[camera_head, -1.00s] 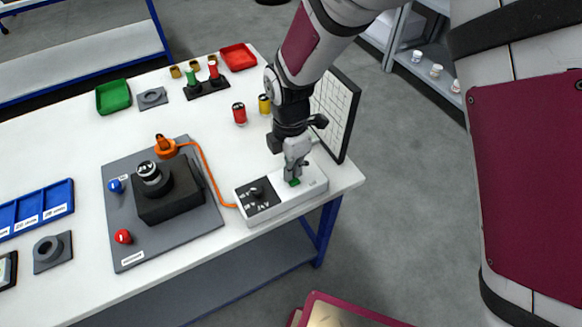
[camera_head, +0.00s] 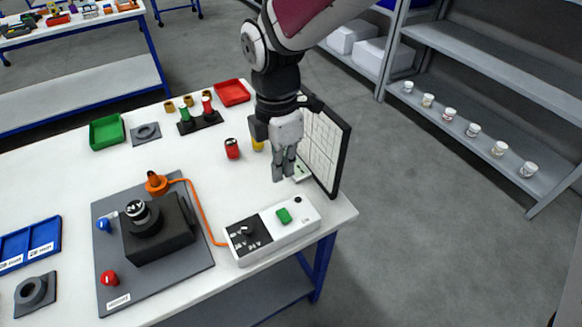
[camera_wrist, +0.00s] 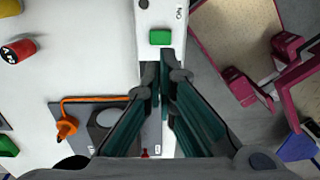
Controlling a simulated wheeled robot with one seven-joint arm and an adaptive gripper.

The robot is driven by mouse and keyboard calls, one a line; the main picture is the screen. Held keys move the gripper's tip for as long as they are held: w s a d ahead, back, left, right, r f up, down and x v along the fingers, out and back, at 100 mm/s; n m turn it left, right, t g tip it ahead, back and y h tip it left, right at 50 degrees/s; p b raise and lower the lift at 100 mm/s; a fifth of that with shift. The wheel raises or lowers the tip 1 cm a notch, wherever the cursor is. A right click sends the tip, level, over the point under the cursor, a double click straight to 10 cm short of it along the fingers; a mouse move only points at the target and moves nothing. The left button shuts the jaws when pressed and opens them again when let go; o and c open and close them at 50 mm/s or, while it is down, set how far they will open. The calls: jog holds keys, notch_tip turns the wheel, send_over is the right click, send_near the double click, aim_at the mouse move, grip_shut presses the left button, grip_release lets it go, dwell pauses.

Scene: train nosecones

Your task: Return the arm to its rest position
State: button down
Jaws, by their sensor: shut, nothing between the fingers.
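My gripper (camera_head: 284,172) is shut and empty above the right part of the table in the head view. It also shows in the wrist view (camera_wrist: 161,70), pointing down over a white control box. The control box (camera_head: 287,236) lies at the table's right front corner, with a green button (camera_head: 284,215) and a black selector knob on a dark panel. In the wrist view the green button (camera_wrist: 160,37) lies just beyond the fingertips, and the fingers appear apart from it. My arm comes down from the top of the head view.
A framed white board (camera_head: 325,150) stands upright close to the right of my gripper. A grey plate (camera_head: 112,278) carries a black block, an orange plug with cable and coloured knobs. Red and yellow cylinders (camera_head: 232,149) stand left of the gripper. Open floor lies right of the table.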

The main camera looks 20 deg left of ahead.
jog(key=shift+r, duration=0.4)
jog(key=w+d+r+m+t, duration=0.1)
jog(key=d+r+m, duration=0.5)
jog(key=d, duration=0.4)
jog(key=d+r+m+t, duration=0.1)
jog(key=d+r+m, duration=0.5)
jog(key=d, duration=0.3)
jog(key=s+d+r+m+t, duration=0.1)
jog(key=s+d+m, duration=0.4)
jog(key=d+m, duration=0.3)
jog(key=s+d+r+m+t, duration=0.2)
jog(key=s+d+m, duration=0.4)
jog(key=d+m, duration=0.1)
jog(key=shift+s+d+r+m+t, duration=0.15)
jog(key=shift+d+r+m+t, duration=0.2)
jog(key=shift+d, duration=0.25)
